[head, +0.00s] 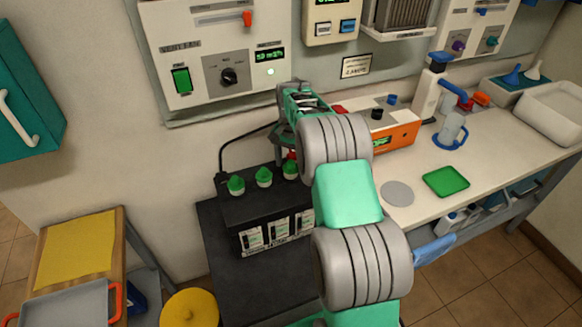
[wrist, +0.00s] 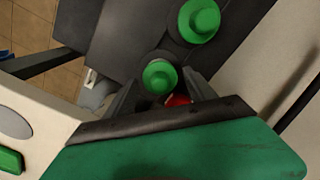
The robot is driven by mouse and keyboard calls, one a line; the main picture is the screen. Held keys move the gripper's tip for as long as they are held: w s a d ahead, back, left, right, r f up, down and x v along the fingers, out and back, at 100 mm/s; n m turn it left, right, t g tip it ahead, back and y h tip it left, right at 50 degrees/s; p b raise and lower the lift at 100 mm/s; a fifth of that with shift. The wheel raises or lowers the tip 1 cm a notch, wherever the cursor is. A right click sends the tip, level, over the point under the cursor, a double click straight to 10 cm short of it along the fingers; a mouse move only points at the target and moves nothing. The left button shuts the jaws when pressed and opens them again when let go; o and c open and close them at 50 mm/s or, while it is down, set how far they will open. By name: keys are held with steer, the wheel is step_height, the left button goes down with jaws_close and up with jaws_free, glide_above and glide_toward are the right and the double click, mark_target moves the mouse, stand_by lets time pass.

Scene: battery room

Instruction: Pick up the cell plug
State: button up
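The black battery (head: 262,207) stands on a dark surface with green cell plugs along its top. Three show in the head view: a left one (head: 236,185), a middle one (head: 264,177) and a right one (head: 290,171). My gripper (wrist: 161,80) points down over the battery's right end, its two dark fingers apart. A green plug (wrist: 160,76) appears between the fingertips in the wrist view; I cannot tell whether they touch it. Another plug (wrist: 198,20) lies beyond. A red part (wrist: 178,100) shows behind the near plug, partly hidden. My arm hides the battery's right end in the head view.
A white bench on the right holds an orange-fronted device (head: 395,136), a green tray (head: 446,181) and a clear jug (head: 452,131). A control panel (head: 215,60) hangs on the wall behind. A yellow round lid (head: 190,308) is at the front left.

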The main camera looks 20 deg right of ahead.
steer(key=c, duration=1.1)
steer(key=shift+r, duration=0.15)
